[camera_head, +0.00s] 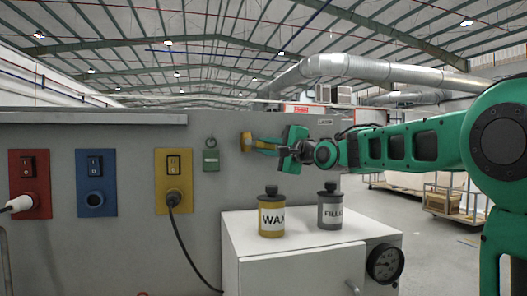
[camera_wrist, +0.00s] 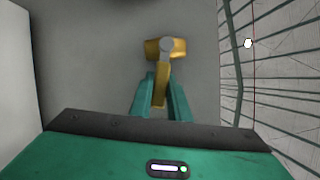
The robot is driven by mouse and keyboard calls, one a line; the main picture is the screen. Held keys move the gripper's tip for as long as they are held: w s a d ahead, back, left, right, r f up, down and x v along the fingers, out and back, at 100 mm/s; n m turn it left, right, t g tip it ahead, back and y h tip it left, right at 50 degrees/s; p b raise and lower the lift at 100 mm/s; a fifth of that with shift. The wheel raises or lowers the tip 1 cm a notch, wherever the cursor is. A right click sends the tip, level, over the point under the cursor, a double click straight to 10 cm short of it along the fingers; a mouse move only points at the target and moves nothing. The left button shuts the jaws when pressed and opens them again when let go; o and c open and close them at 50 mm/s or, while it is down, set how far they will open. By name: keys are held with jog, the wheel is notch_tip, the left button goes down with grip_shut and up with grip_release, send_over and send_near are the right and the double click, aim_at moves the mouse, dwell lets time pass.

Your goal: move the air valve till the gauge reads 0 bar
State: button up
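The air valve (camera_head: 246,142) is a yellow fitting on the grey wall panel, with a yellow lever sticking out to the right towards my gripper. In the wrist view the valve's yellow body (camera_wrist: 152,49) has a round grey hub, and its lever (camera_wrist: 160,92) points down the picture. My gripper (camera_head: 268,147) has its two green fingers on either side of the lever, close against it, and looks shut on it. The pressure gauge (camera_head: 384,263) is a round dial with a dark rim on the right of the white cabinet; its needle is too small to read.
A wax tin (camera_head: 271,217) and a filler tin (camera_head: 330,212) stand on the white cabinet (camera_head: 250,237) below my arm. Red, blue and yellow switch plates (camera_head: 173,190) and a small green padlock-like tag (camera_head: 211,160) are on the panel to the left.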

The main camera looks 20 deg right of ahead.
grip_shut()
jog(key=shift+r+n+g, duration=0.4)
jog(key=shift+r+n, duration=0.05)
jog(key=shift+n, duration=0.55)
jog(key=o, duration=0.6)
grip_release()
jog(key=shift+s+d, duration=0.1)
jog(key=shift+s, duration=0.05)
jog(key=v, duration=1)
jog(key=shift+s, duration=0.2)
